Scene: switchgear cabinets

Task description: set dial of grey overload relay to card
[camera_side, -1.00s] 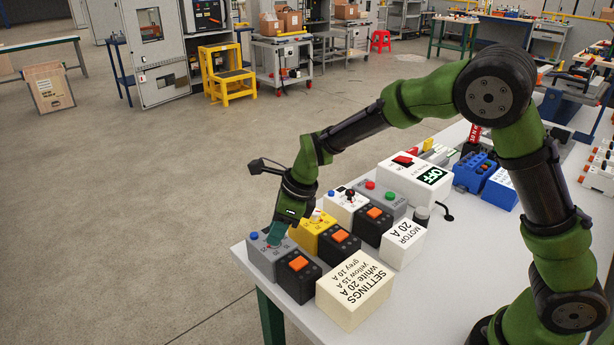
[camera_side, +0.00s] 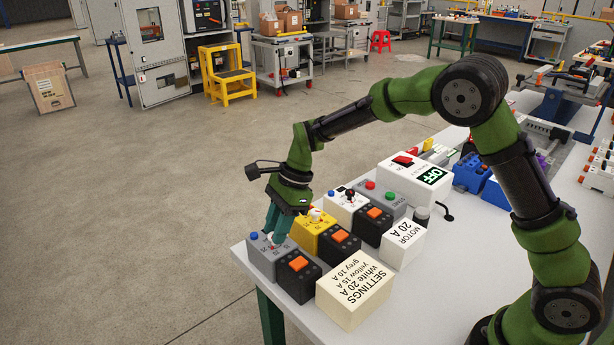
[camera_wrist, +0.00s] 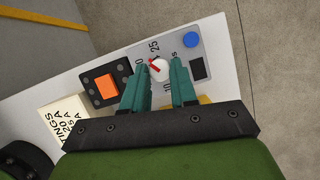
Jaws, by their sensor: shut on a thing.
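The grey overload relay (camera_side: 264,258) stands at the table's left front corner, with a blue button on top. Its white dial (camera_wrist: 160,70) has a red pointer, aimed up and left in the wrist view, near the 25 marking. My gripper (camera_wrist: 159,66) has its teal fingers on both sides of the dial, shut on it; the fingers partly cover the scale. In the side view my gripper (camera_side: 275,236) reaches down onto the relay, hiding the dial. The cream settings card block (camera_side: 354,296) reads white 20 A, yellow 15 A, grey 10 A.
A black block with an orange button (camera_side: 298,264) stands in front of the grey relay. The yellow relay (camera_side: 313,233) and white relay (camera_side: 345,205) stand close by to the right. The floor left of the table is open.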

